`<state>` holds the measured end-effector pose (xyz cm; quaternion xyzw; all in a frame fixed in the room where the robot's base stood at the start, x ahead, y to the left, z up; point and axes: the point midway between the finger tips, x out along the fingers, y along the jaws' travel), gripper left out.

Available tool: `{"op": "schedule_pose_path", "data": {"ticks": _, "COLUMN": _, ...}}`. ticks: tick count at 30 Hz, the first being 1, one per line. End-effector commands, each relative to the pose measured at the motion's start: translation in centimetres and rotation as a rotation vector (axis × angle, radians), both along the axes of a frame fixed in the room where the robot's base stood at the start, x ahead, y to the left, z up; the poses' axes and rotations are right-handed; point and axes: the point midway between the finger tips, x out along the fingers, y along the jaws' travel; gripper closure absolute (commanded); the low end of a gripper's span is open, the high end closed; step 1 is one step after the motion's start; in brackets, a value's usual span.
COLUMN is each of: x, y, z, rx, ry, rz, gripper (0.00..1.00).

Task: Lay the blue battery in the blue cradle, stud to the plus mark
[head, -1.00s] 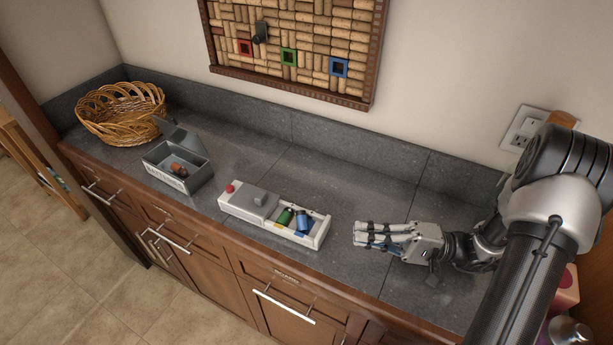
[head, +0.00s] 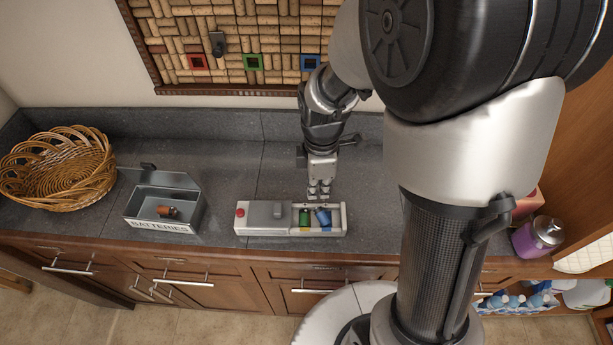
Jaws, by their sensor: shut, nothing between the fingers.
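The blue battery (head: 323,216) is in the open right part of a white battery holder (head: 340,220), beside the green battery (head: 304,217). It looks slanted; I cannot tell whether it lies flat in its cradle or which way its stud points. A small blue mark (head: 326,229) shows on the holder's front below it. The plus mark is too small to make out. My gripper (head: 319,194) points down just behind the holder, close to the blue battery. Its fingers are together and empty.
An open grey box (head: 160,226) labelled BATTERIES holds a copper-coloured battery (head: 166,211), left of the holder. The holder has a grey cover (head: 265,213) and a red button (head: 240,212). A wicker basket (head: 60,165) stands far left. My arm hides the right side of the counter.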

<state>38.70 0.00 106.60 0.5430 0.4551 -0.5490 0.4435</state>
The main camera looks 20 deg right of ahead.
Motion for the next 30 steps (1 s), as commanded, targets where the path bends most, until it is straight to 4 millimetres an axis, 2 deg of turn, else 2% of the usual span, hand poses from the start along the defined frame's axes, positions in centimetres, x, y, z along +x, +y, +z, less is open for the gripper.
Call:
{"op": "schedule_pose_path", "data": {"ticks": 7, "x": 0.4, "y": 0.1, "z": -0.8, "rx": -0.009, "ry": -0.019, "rz": 0.025, "gripper": 1.0}}
{"op": "schedule_pose_path", "data": {"ticks": 21, "x": 0.3, "y": 0.1, "z": -5.7, "rx": -0.008, "ry": -0.016, "rz": 0.022, "gripper": 1.0}}
{"op": "schedule_pose_path", "data": {"ticks": 30, "x": 0.3, "y": 0.1, "z": -5.7, "rx": -0.008, "ry": -0.017, "rz": 0.021, "gripper": 1.0}}
